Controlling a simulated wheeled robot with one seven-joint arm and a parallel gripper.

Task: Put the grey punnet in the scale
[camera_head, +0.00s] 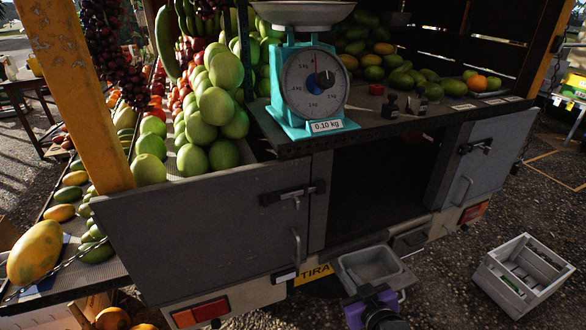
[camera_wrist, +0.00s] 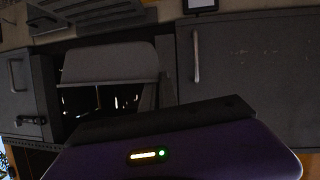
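The grey punnet (camera_head: 371,264) is an empty, shallow tray in the air behind the truck, below the counter edge. My purple gripper (camera_head: 374,294) is at its near side and appears shut on its rim; the fingertips are hard to make out. In the wrist view a grey panel that looks like the punnet (camera_wrist: 110,62) shows beyond the dark edge of my gripper (camera_wrist: 165,118). The turquoise scale (camera_head: 313,90) stands on the counter with a round dial and a 0.10 kg label. Its metal pan (camera_head: 303,13) is on top, cut off by the frame edge; no load shows in it.
The counter (camera_head: 420,122) holds small stamps and a red block right of the scale. Green melons (camera_head: 208,110) are piled left of it. A grey crate (camera_head: 522,275) sits on the ground at right.

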